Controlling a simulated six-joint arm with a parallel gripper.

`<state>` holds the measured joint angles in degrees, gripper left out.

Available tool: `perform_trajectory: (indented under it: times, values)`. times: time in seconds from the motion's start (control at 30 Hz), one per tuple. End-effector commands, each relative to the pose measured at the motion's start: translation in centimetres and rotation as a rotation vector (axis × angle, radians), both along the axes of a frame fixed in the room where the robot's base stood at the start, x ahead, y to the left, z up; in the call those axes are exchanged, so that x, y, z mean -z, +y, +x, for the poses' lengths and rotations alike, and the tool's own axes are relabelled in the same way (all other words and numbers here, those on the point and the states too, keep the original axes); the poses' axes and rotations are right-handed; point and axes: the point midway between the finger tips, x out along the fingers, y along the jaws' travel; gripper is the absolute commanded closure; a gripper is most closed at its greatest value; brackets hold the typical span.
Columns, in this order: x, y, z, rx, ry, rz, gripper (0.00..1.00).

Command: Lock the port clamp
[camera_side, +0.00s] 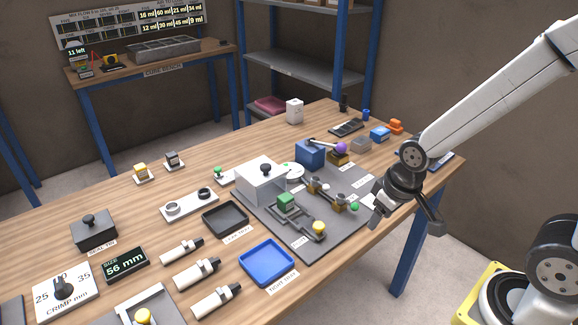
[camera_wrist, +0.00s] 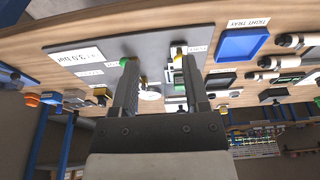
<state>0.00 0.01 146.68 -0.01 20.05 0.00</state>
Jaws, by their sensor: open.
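A grey base plate (camera_side: 318,238) on the bench carries several small fixtures; their labels are too small to read, so I cannot tell which one is the port clamp. Brass brackets (camera_side: 338,201) with a green ball knob (camera_side: 354,207) stand near its right edge. A sliding piece with a yellow knob (camera_side: 319,227) and a green block (camera_side: 286,201) are nearer the front. My gripper (camera_side: 408,224) is open and empty, right of the plate. In the wrist view its fingers (camera_wrist: 157,62) point towards the plate (camera_wrist: 110,50).
A white box with a black knob (camera_side: 260,180) stands on the plate's left part. A blue tray (camera_side: 267,262) and a dark tray (camera_side: 225,219) lie in front and left. Several syringe-like cylinders (camera_side: 196,272) lie at the front. The right bench edge lies beneath my gripper.

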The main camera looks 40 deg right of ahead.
Motion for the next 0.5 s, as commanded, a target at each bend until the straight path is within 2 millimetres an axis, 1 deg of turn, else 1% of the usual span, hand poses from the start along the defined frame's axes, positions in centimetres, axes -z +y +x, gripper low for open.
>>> perform_trajectory:
  times: [0.03, 0.1, 0.23, 0.33, 0.5]
  values:
    - [0.0, 0.0, 0.0, 0.000, 0.000, 0.000, 0.41]
    - [0.0, 0.0, 0.0, -0.001, 0.000, 0.000, 0.22]
    - [0.0, 0.0, 0.2, -0.023, 0.002, -0.006, 0.22]
    - [0.0, 0.1, 0.5, -0.071, 0.007, -0.016, 0.22]
    - [0.0, 0.2, 1.6, -0.230, 0.023, -0.050, 0.22]
